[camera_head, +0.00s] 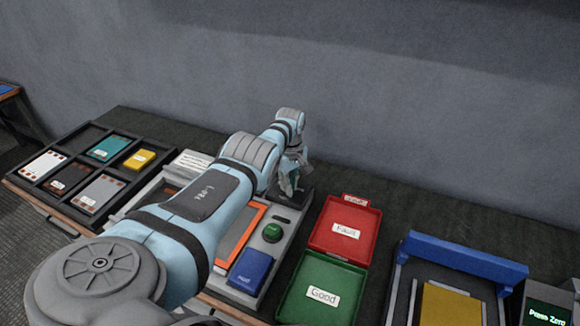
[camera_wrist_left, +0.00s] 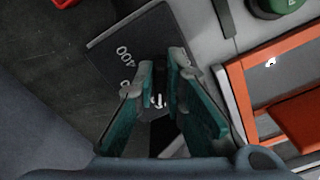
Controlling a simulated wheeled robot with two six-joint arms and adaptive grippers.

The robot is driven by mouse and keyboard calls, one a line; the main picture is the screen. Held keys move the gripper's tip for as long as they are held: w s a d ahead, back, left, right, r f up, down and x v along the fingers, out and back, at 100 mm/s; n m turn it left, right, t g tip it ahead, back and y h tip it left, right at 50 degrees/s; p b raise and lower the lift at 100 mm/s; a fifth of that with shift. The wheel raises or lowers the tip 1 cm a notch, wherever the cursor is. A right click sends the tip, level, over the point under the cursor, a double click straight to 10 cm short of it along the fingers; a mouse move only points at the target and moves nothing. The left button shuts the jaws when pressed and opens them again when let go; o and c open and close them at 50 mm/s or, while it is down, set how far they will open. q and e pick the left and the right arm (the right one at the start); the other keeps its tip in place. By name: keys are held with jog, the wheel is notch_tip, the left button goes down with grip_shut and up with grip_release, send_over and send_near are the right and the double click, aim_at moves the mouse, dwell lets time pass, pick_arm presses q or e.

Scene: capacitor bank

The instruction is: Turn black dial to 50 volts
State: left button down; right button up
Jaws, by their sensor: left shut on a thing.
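My left gripper (camera_head: 289,184) reaches down to the far right part of the grey console, and its arm covers much of the console. In the left wrist view my left gripper (camera_wrist_left: 166,78) is shut on the black dial (camera_wrist_left: 158,99), which shows as a dark shape with a white mark between the green finger pads. The dark dial plate (camera_wrist_left: 140,45) carries a readable "400". Its other numbers are mostly hidden by the fingers, and I cannot tell the dial's setting. My right gripper is not in view.
The console has a green button (camera_head: 272,232), a blue block (camera_head: 250,271) and an orange-framed panel (camera_head: 256,218). A red tray (camera_head: 371,228) and a green tray (camera_head: 349,300) stand right of it. A compartment tray (camera_head: 57,218) with several coloured parts stands left. A blue-barred fixture (camera_head: 464,258) stands far right.

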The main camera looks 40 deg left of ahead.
pick_arm(q)
jog(key=c, duration=1.7)
grip_release()
jog(key=shift+o, duration=0.2)
notch_tip(320, 180, up, 12)
